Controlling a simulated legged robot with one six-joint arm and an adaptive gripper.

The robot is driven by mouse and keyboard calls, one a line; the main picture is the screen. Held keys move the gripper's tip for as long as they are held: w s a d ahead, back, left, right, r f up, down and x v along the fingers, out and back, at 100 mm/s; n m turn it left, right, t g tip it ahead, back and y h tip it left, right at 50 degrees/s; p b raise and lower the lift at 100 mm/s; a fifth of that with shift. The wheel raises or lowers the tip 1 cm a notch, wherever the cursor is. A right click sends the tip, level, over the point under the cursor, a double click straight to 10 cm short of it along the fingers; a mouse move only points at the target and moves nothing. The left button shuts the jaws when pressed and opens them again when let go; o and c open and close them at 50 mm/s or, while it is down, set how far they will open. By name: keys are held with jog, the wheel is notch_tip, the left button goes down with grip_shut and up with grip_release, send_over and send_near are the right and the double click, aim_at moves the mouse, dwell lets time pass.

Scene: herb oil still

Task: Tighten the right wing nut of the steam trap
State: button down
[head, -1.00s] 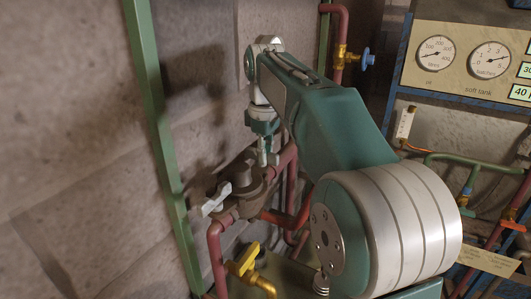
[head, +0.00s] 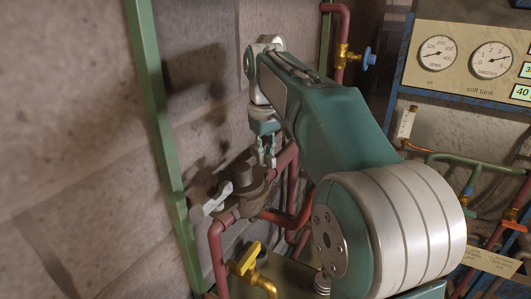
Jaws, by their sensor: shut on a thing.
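The steam trap (head: 248,183) is a dark brown body in the red pipework by the stone wall. A pale grey wing nut (head: 217,197) sits on its left side, clear of my gripper. My gripper (head: 267,162) points down at the right side of the trap, its two fingers showing side by side. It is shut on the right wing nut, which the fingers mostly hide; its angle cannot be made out.
A green post (head: 160,140) stands left of the trap. A yellow-handled valve (head: 247,260) is below it, and a blue-handled valve (head: 368,58) is on the pipe behind. A gauge panel (head: 462,50) is at the upper right.

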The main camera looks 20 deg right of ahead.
jog(key=m, duration=0.3)
jog(key=shift+a+f+m, duration=0.15)
jog(key=shift+a+m, duration=0.05)
jog(key=shift+m, duration=0.2)
jog(key=m, duration=0.3)
jog(key=shift+a+m, duration=0.15)
jog(key=shift+m, duration=0.15)
jog(key=m, duration=0.5)
jog(key=shift+w+a+m, duration=0.1)
jog(key=shift+a+m, duration=0.15)
jog(key=shift+m, duration=0.45)
jog(key=c, duration=0.6)
grip_release()
jog(key=shift+c, duration=0.2)
jog(key=shift+a, duration=0.15)
jog(key=shift+w, duration=0.1)
notch_tip(320, 180, up, 8)
jog(key=shift+f, duration=0.25)
